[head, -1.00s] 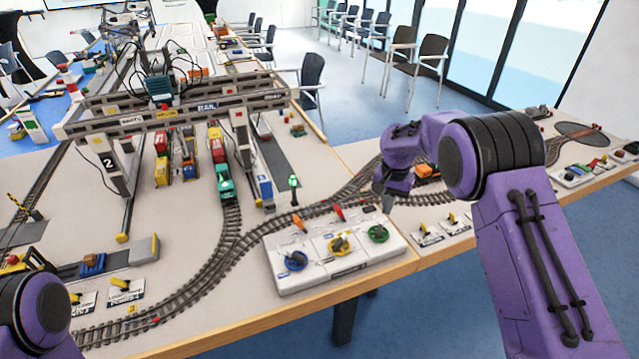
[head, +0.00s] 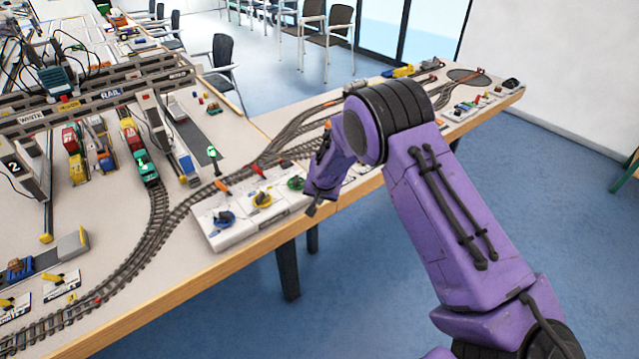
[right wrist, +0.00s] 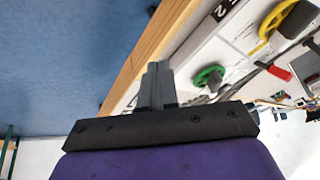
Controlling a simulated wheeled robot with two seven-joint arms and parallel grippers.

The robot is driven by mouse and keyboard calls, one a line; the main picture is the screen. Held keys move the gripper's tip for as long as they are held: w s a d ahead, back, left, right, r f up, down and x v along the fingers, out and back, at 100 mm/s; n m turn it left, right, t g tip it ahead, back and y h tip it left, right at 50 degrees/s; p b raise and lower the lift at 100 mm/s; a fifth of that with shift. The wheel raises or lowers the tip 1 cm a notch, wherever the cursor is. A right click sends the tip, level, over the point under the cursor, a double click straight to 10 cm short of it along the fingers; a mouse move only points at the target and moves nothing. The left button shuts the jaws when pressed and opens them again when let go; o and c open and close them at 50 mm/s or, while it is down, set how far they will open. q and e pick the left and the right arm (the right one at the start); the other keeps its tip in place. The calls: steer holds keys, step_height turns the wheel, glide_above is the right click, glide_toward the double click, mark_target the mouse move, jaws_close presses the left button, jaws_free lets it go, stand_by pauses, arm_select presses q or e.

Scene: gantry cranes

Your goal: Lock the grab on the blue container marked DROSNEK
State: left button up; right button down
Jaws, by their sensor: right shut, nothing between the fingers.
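The gantry crane (head: 110,97) stands over the tracks at left, with a dark trolley unit (head: 57,85) on its beam. A blue container (head: 187,168) sits by the crane's right leg; no DROSNEK marking is readable. A white control panel (head: 240,222) lies at the table's front edge with a blue knob (head: 224,219), yellow knob (head: 262,200), green knob (head: 296,184) and small levers. My right gripper (head: 311,210) is shut and empty near the panel's right front corner. In the right wrist view its fingers (right wrist: 157,66) are together, apart from the green knob (right wrist: 209,77). My left gripper is out of view.
Curved tracks (head: 155,225) run behind and left of the panel. Red, yellow and orange wagons stand under the crane, with a green locomotive (head: 146,168). A small green signal (head: 213,155) stands behind the panel. The wooden table edge (head: 200,285) runs in front, with open floor beyond.

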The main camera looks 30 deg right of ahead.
steer(key=s+a+f+t+h+b, duration=0.1)
steer(key=s+a+f+h+b, duration=0.15)
steer(key=s+f, duration=1.3)
steer(key=s+a+n+g, duration=0.1)
steer(key=s+a, duration=0.1)
steer(key=s, duration=1)
steer(key=s+a+f+n+g, duration=0.1)
steer(key=s, duration=1.1)
steer(key=shift+a, duration=0.4)
